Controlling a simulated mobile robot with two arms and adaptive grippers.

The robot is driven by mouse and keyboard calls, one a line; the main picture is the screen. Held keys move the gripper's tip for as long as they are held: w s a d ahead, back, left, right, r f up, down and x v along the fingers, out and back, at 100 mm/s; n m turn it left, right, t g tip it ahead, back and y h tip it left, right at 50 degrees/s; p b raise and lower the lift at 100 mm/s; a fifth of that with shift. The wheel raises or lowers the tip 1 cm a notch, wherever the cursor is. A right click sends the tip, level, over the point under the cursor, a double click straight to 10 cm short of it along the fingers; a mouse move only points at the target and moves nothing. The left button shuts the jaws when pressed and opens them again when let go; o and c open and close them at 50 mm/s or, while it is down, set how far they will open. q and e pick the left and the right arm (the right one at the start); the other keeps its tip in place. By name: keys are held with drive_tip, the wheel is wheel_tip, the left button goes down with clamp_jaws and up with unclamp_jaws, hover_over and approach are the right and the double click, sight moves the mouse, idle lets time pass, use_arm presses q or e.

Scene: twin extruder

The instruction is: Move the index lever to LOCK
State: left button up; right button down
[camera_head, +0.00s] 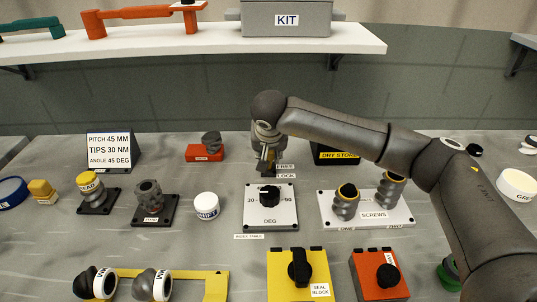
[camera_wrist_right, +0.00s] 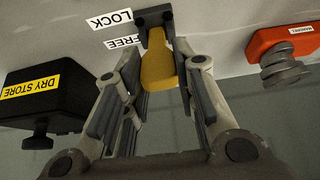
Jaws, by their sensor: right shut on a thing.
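The index lever (camera_wrist_right: 158,68) is a yellow handle on a dark mount (camera_wrist_right: 153,18). My right gripper (camera_wrist_right: 165,80) is shut on it, with a finger on each side, in the right wrist view. In the head view my right gripper (camera_head: 267,160) reaches down behind the dial plate and mostly hides the lever. The FREE label (camera_head: 285,167) and LOCK label (camera_head: 285,176) are just right of the gripper. The wrist view also shows FREE (camera_wrist_right: 125,42) and LOCK (camera_wrist_right: 111,20) beside the lever. I cannot tell exactly which label the lever is aligned with. My left gripper is out of view.
The white dial plate (camera_head: 284,217) with a black knob (camera_head: 270,195) lies in front of the gripper. A black DRY STORE box (camera_head: 338,155) is close on the right, partly behind my arm. A red block (camera_head: 205,154) stands on the left. A shelf (camera_head: 200,42) runs above the back.

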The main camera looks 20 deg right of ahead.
drive_tip(key=shift+s+a+f, duration=0.2)
drive_tip(key=shift+s+f, duration=0.2)
drive_tip(key=shift+s, duration=0.05)
drive_tip(key=c, duration=1.2)
unclamp_jaws()
drive_tip(key=shift+s+r, duration=0.15)
drive_tip(key=shift+r, duration=0.05)
drive_tip(key=shift+o, duration=0.2)
drive_tip(key=shift+r, duration=0.1)
drive_tip(key=shift+r, duration=0.4)
drive_tip(key=v, duration=1.1)
drive_tip(key=shift+s, duration=0.1)
